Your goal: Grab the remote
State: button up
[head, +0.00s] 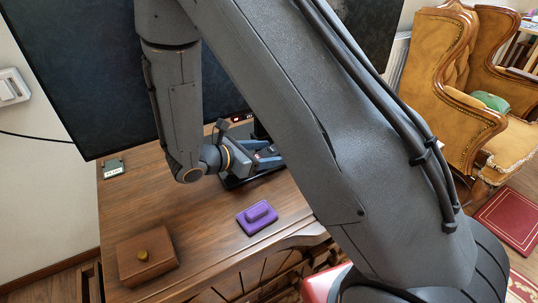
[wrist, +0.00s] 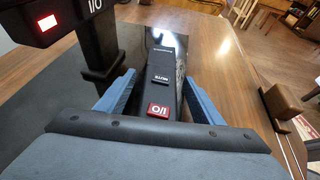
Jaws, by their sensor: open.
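The remote (wrist: 165,80) is a long black bar with a red I/O button at its near end and a MUTE key. In the wrist view it lies lengthwise between the two blue fingers of my gripper (wrist: 158,76). The fingers are open, one on each side of it, with a visible gap at least on the right. Contact on the left is hard to tell. In the head view my gripper (head: 262,158) is low over the wooden cabinet top, by the screen's foot. The remote is mostly hidden there.
The cabinet top (head: 200,225) holds a purple block (head: 258,216) and a brown box with a knob (head: 146,257). A large dark screen (head: 90,70) stands behind. A black stand (wrist: 95,50) with a red light is close left in the wrist view. Leather armchairs (head: 430,80) are at right.

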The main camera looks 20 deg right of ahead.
jog(key=shift+c, duration=0.2)
jog(key=c, duration=1.1)
jog(key=shift+c, duration=0.3)
jog(key=shift+r, duration=0.15)
